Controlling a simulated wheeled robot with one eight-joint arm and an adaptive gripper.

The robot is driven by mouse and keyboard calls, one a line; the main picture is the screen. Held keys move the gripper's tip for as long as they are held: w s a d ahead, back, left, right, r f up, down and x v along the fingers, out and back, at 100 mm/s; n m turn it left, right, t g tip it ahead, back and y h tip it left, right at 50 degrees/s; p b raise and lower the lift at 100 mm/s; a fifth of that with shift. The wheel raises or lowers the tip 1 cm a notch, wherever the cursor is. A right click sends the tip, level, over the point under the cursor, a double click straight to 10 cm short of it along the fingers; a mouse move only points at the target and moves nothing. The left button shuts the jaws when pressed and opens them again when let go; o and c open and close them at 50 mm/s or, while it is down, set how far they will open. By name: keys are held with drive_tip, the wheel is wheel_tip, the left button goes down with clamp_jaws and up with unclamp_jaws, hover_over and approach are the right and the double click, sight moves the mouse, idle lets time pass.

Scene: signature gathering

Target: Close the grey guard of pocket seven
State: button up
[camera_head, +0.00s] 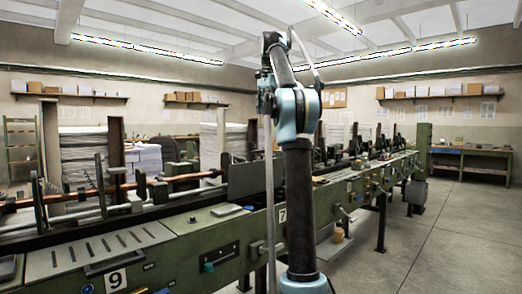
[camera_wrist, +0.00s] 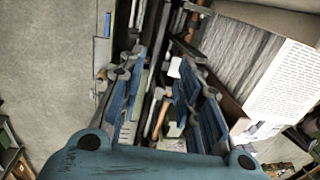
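The number plate 7 (camera_head: 282,214) sits on the front of the long green machine, partly beside my arm. A dark grey upright panel (camera_head: 246,181) stands on the machine just left of and above that plate. It looks like a raised guard, but I cannot tell for sure that it belongs to pocket seven. My arm hides part of the machine right of it. In the wrist view my gripper (camera_wrist: 162,68) has its two blue fingers apart, with nothing clearly held between them. It points down over the machine. I cannot make out the guard in the wrist view.
A flat slotted grey plate (camera_head: 98,252) lies near number plate 9 (camera_head: 116,280). Rods and discs run along the machine behind it. A paper stack (camera_wrist: 240,60) stands right of my gripper in the wrist view. The floor (camera_head: 450,235) at the right is clear.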

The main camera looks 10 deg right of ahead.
drive_tip(key=f, duration=0.5)
drive_tip(key=w+a+f, duration=0.1)
drive_tip(key=f, duration=0.5)
drive_tip(key=w+f, duration=0.1)
drive_tip(key=f, duration=0.5)
drive_tip(key=shift+a+f, duration=0.1)
drive_tip(key=shift+a, duration=0.05)
clamp_jaws()
